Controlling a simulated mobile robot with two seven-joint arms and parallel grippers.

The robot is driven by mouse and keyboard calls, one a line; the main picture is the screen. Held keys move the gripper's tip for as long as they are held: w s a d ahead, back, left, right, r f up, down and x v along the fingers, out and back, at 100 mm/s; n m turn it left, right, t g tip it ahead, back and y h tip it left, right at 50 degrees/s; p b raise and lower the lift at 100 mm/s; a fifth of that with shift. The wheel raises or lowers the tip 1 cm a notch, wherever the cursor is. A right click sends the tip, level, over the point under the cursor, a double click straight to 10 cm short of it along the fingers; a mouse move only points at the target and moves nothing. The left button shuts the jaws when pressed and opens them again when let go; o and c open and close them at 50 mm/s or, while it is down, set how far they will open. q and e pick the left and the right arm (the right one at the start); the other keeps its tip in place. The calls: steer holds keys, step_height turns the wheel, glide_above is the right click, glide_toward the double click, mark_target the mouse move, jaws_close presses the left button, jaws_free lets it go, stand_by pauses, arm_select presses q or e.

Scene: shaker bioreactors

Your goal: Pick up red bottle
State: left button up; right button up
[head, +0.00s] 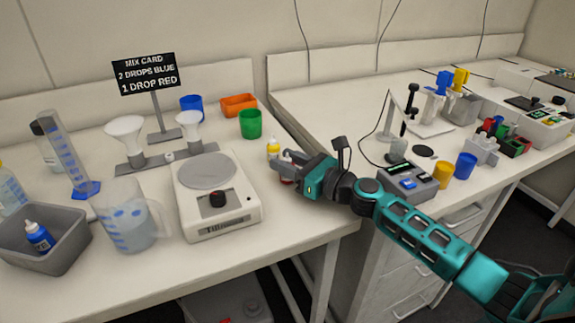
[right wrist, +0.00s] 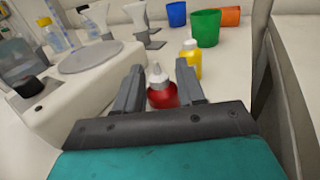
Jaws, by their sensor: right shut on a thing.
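The red bottle (right wrist: 162,93), with a white nozzle cap, stands between the two fingers of my right gripper (right wrist: 160,90) in the right wrist view. The right gripper (head: 287,168) is shut on it, low over the bench, right of the white scale. In the head view the bottle is mostly hidden by the gripper, with only a bit of red showing. A yellow bottle (head: 273,147) stands just behind the gripper, and it also shows in the right wrist view (right wrist: 191,62). My left gripper is not in view.
The white scale (head: 217,208) stands close left of the gripper. Green (head: 251,124) and blue (head: 191,108) cups and an orange container (head: 239,104) stand behind. A gap separates this bench from the right one, which holds a grey device (head: 408,182). A grey bin (head: 73,252) holds a blue bottle (head: 39,237).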

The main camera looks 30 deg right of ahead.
step_height(320, 180, up, 7)
steer(key=p, duration=0.3)
steer(key=shift+f+p, duration=0.1)
steer(key=shift+p, duration=0.2)
steer(key=shift+r, duration=0.4)
step_height(320, 180, up, 12)
steer(key=shift+r, duration=0.2)
steer(key=s+a+f, duration=0.6)
steer(key=a+f, duration=0.4)
steer(key=a, duration=0.1)
steer(key=s+d+f+m+t+h, duration=0.1)
steer(key=s+d+f+m+h, duration=0.1)
steer(key=s+f+m+h, duration=0.3)
steer(key=shift+s+d+t+h, duration=0.35)
steer(key=shift+s+h, duration=0.95)
steer(key=shift+s, duration=0.45)
